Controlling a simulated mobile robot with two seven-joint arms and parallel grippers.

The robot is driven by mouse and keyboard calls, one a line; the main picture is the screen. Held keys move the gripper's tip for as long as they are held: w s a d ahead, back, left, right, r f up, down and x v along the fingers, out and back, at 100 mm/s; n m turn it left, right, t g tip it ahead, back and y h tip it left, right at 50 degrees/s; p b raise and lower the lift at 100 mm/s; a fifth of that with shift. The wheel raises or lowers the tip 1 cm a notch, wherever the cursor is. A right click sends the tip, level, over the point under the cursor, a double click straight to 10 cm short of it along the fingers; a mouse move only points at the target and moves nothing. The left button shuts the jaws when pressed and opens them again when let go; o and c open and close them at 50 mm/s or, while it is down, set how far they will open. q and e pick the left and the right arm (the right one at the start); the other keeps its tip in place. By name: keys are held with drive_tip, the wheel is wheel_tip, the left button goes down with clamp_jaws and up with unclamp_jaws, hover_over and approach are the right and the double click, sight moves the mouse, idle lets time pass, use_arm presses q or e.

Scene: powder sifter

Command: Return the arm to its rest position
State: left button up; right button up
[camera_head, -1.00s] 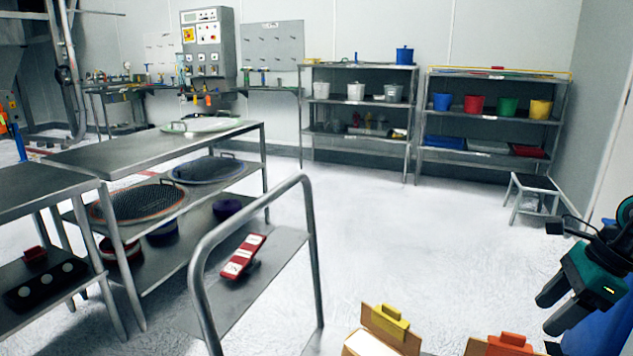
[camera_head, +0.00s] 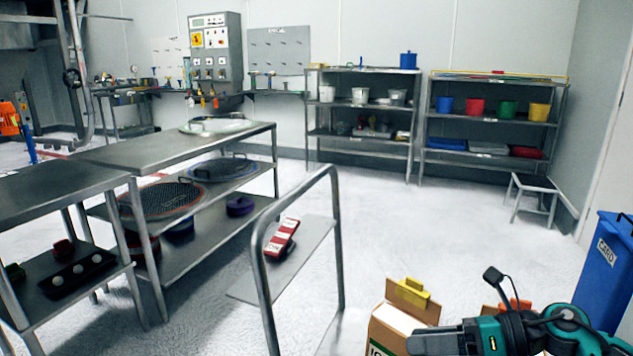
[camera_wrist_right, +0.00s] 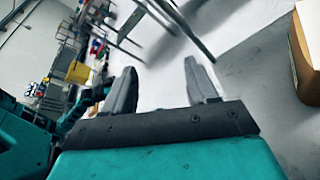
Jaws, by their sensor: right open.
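My right gripper (camera_head: 420,342) is low at the right of the head view, partly cut by the bottom edge. Its teal and dark arm comes in from the lower right corner. In the right wrist view, the two dark fingers of the gripper (camera_wrist_right: 163,80) stand wide apart with nothing between them. My left gripper does not show in the head view.
A cardboard box with a yellow clip (camera_head: 411,292) is close beside the right gripper. A cart handle (camera_head: 262,262) rises left of it. A blue bin (camera_head: 606,270) stands at the right. The floor (camera_head: 430,230) beyond is clear.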

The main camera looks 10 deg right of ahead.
drive_tip(key=a+m+t+y, duration=0.1)
drive_tip(key=a+m+t, duration=0.45)
drive_tip(key=m, duration=0.45)
drive_tip(key=s+a+f+m+h+p, duration=0.1)
drive_tip(key=s+f+m+h, duration=0.6)
drive_tip(key=m, duration=0.8)
drive_tip(key=s+a+f+m+h, duration=0.1)
drive_tip(key=s+f+m+h, duration=0.4)
drive_tip(key=f+m, duration=0.7)
use_arm(q)
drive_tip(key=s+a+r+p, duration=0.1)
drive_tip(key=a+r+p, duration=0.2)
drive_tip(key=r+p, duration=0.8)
drive_tip(key=p, duration=0.4)
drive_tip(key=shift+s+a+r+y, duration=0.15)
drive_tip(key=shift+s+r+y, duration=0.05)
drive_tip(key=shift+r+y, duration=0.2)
use_arm(e)
drive_tip(key=s+d+r+m, duration=0.2)
drive_tip(key=d+r, duration=0.1)
drive_tip(key=r, duration=1)
drive_tip(key=shift+s+d+r+m, duration=0.15)
drive_tip(key=shift+s+r+m, duration=0.05)
drive_tip(key=shift+r+m, duration=0.2)
